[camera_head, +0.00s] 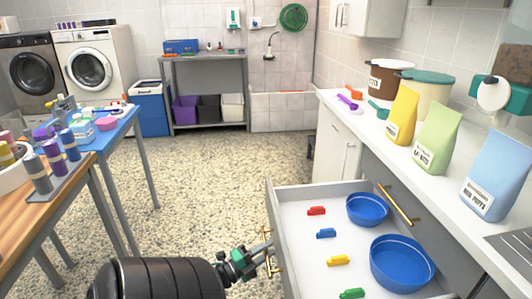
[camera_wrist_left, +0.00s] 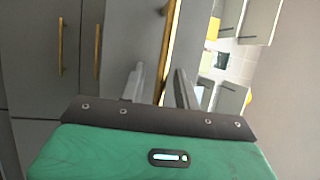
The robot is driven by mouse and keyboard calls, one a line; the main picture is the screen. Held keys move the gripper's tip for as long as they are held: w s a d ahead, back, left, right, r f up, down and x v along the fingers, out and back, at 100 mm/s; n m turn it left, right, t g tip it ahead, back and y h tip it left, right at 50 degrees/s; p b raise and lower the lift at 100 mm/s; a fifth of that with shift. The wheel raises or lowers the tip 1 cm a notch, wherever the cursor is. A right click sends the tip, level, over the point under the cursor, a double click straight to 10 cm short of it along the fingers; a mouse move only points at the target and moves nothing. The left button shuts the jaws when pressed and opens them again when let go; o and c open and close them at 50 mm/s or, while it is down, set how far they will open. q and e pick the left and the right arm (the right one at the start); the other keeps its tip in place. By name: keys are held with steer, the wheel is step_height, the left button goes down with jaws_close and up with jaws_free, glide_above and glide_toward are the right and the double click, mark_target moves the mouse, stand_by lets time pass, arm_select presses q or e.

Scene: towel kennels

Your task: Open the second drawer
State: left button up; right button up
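The drawer (camera_head: 283,232) stands pulled out from the cabinet under the counter, below a closed front with its own brass handle (camera_head: 397,204). Inside the drawer are two blue bowls (camera_head: 402,262) and several small coloured pieces (camera_head: 326,233). A brass handle (camera_head: 268,257) sits on the outer face of the open drawer. My left gripper (camera_head: 265,246) is at this handle. In the left wrist view, a brass handle (camera_wrist_left: 167,40) shows between the two spread fingers (camera_wrist_left: 160,84); I cannot tell whether they touch it. My right gripper is out of view.
The counter (camera_head: 374,134) carries bags, tubs and scoops. Tables with bottles and grooming items (camera_head: 98,122) stand at left. Washing machines (camera_head: 95,57) and a shelf (camera_head: 205,62) are at the back. The speckled floor (camera_head: 213,168) in the middle is clear.

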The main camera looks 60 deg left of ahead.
arm_select(q)
steer(key=s+f, duration=0.2)
steer(key=s, duration=1.1)
steer(key=shift+s+f, duration=0.25)
steer(key=shift+s, duration=0.05)
